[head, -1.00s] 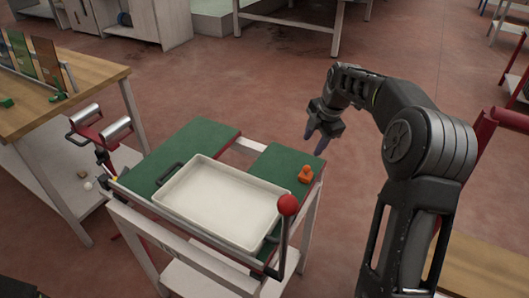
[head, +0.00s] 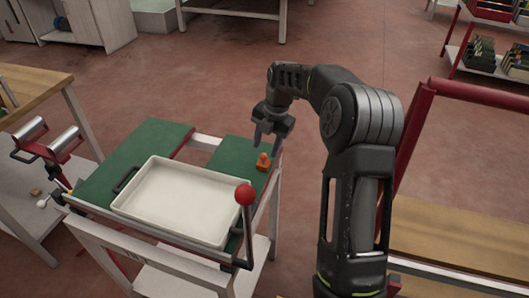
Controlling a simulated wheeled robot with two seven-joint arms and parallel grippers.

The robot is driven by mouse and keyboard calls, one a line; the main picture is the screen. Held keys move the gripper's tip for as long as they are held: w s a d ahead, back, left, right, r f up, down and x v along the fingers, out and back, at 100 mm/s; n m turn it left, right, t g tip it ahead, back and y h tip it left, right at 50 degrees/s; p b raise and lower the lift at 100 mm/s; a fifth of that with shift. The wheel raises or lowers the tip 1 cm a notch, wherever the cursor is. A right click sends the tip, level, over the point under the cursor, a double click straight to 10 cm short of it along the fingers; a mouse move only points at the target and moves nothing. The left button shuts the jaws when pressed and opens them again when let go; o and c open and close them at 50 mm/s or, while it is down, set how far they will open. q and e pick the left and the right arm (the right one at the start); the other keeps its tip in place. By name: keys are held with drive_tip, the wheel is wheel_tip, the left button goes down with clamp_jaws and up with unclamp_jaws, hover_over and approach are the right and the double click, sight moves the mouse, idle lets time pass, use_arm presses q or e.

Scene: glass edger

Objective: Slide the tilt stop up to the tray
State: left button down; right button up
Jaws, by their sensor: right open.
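A white rectangular tray (head: 185,203) lies on the green-topped stand (head: 150,138) in the middle of the head view. A small orange block with a knob, which looks like the tilt stop (head: 263,162), sits on the right green panel, a little apart from the tray's far right corner. My right gripper (head: 266,150) is open and empty, fingers pointing down, at or just above the orange stop. I cannot tell whether the fingers touch it. My left gripper is not in view.
A lever with a red ball (head: 244,195) rises at the stand's front right corner, near the tray. A black handle (head: 126,180) is at the tray's left. A red-framed bench (head: 470,95) stands to the right. A roller stand (head: 46,145) is at the left.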

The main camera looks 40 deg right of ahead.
sight(264, 154)
drive_tip(key=shift+w+a+f, duration=0.1)
drive_tip(key=shift+w+f, duration=0.05)
drive_tip(key=shift+f, duration=0.85)
drive_tip(key=shift+w+a+f, duration=0.1)
drive_tip(key=shift+w+f, duration=0.05)
drive_tip(key=shift+f, duration=0.8)
clamp_jaws()
